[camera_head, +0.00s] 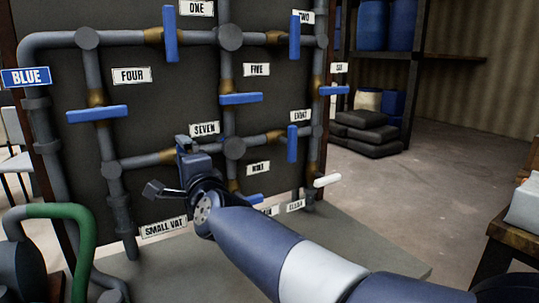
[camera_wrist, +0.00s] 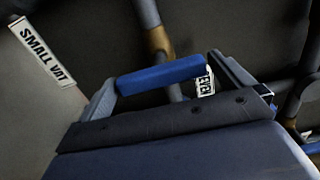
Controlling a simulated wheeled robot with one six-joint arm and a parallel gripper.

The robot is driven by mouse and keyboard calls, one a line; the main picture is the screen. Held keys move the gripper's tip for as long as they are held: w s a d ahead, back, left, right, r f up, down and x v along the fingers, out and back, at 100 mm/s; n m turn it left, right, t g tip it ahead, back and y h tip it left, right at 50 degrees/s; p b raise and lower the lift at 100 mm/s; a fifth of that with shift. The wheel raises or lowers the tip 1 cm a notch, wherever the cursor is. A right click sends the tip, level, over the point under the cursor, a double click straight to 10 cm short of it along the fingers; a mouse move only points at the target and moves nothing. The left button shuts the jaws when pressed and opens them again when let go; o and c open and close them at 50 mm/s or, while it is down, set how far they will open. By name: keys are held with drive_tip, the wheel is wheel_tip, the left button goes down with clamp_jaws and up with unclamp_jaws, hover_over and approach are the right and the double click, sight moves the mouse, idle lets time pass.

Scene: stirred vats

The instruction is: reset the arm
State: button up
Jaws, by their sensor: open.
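My gripper (camera_head: 170,166) is in front of the pipe panel, just below the label SEVEN (camera_head: 205,129). In the wrist view its two fingers stand apart at either side, and the jaws (camera_wrist: 166,74) are open. A blue valve handle (camera_wrist: 160,74) spans the gap between the fingers in that view. I cannot tell whether the fingers touch it. My arm reaches in from the lower right of the head view and hides part of the lower panel.
The panel carries pipes with several blue-handled valves, such as one under FOUR (camera_head: 97,114). A white handle (camera_head: 327,180) sticks out at the lower right. A green hose (camera_head: 82,235) stands at the left and a wooden table (camera_head: 515,225) at the right. The floor (camera_head: 440,175) between is clear.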

drive_tip(key=shift+x, duration=0.85)
drive_tip(key=shift+s, duration=0.1)
